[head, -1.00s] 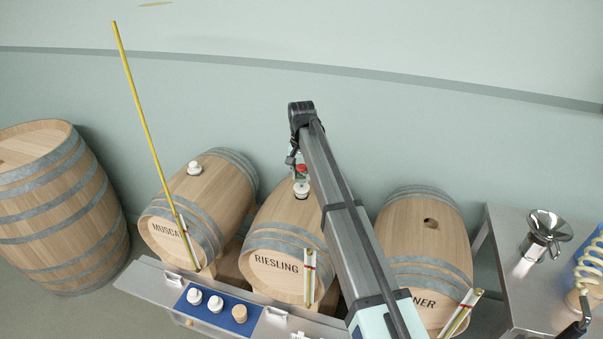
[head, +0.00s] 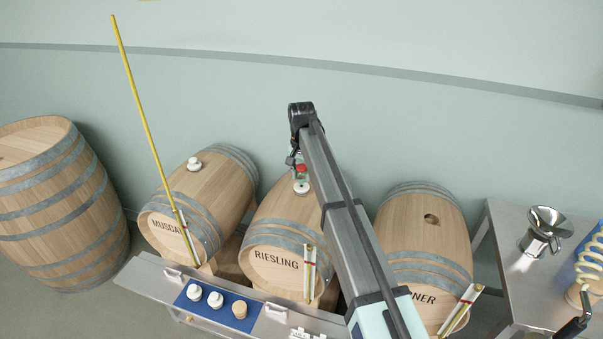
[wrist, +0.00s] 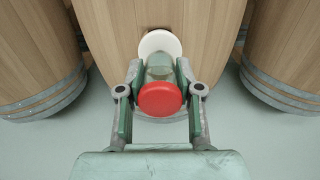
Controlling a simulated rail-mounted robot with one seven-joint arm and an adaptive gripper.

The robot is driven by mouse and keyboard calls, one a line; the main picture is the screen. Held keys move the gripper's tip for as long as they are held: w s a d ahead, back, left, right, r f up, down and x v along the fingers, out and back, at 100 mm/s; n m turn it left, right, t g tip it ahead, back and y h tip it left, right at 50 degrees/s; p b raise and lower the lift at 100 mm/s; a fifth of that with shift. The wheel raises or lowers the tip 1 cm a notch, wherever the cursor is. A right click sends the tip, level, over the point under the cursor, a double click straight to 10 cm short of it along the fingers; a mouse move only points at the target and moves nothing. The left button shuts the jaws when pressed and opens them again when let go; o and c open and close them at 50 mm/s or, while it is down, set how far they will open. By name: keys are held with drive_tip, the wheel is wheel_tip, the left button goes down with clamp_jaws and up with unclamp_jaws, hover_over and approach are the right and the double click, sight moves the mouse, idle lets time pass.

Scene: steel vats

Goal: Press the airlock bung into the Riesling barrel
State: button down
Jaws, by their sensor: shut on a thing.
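The airlock bung is a white stopper (head: 301,187) with a clear body and a red cap (wrist: 160,99). My gripper (wrist: 160,76) is shut on the clear body, with the red cap toward the wrist camera. The Riesling barrel (head: 275,240) lies on its side in the middle of the row, its label facing front. The white stopper is over the top of this barrel. In the wrist view a dark sliver of the bunghole (wrist: 158,28) shows just beyond the white rim. I cannot tell whether the stopper touches the wood.
The Muscat barrel (head: 190,225), with a white bung (head: 194,163), lies left. The right barrel (head: 420,245) has an open bunghole. A front shelf carries two white bungs and a cork on a blue mat (head: 228,310). A yellow rod (head: 140,100) leans left. A steel table stands right.

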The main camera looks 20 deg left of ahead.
drive_tip(key=shift+s+f, duration=0.1)
drive_tip(key=shift+f, duration=0.35)
drive_tip(key=c, duration=0.7)
unclamp_jaws()
wheel_tip(320, 180, up, 12)
drive_tip(key=shift+r, duration=0.1)
